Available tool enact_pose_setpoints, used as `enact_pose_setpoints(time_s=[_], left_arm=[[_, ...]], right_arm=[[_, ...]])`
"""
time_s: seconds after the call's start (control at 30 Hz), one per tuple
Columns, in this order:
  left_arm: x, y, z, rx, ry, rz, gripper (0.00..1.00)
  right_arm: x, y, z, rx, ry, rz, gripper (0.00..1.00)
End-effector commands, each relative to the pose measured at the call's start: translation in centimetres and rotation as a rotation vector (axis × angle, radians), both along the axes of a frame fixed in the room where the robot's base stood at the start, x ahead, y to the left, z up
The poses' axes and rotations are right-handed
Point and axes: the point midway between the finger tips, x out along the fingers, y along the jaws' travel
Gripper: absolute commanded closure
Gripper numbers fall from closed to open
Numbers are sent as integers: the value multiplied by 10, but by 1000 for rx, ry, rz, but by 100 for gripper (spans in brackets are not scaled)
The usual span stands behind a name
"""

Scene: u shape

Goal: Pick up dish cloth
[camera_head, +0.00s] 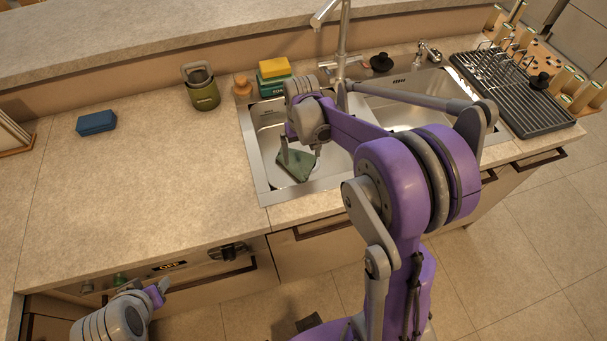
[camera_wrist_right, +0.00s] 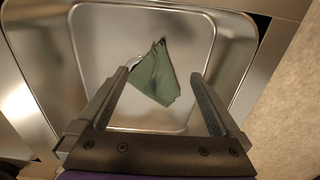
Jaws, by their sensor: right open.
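A green dish cloth (camera_head: 295,165) lies crumpled in the left basin of the sink. In the right wrist view the cloth (camera_wrist_right: 156,76) shows between and beyond the fingertips, on the basin floor, with one corner raised to a point. My right gripper (camera_head: 301,152) reaches down into that basin over the cloth. In the right wrist view my right gripper (camera_wrist_right: 160,74) has its fingers spread wide on either side of the cloth, with nothing held. My left gripper (camera_head: 160,287) is low at the left, in front of the counter; its fingers are too small to judge.
The steel sink (camera_head: 261,187) has a tap (camera_head: 343,40) behind it. A blue block (camera_head: 96,123) lies further left. A dark drying rack (camera_head: 515,100) is at right.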

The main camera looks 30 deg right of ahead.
Motion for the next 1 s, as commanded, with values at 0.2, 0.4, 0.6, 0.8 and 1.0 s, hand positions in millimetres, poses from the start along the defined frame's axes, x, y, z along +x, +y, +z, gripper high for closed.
enact_pose_setpoints(time_s=[0.2,0.4,0.6,0.8,1.0], left_arm=[[-6,0,-14,0,12,0,50],[-13,0,-32,0,25,0,50],[-20,0,-53,0,38,0,50],[-24,0,-69,0,46,0,50],[-24,0,-70,0,46,0,50]], right_arm=[[-2,0,-21,-1,1,0,0],[-2,0,-50,-1,1,1,0],[-2,0,-80,-1,2,0,0],[-1,0,-97,0,0,0,0],[0,0,-98,0,-2,0,0]])
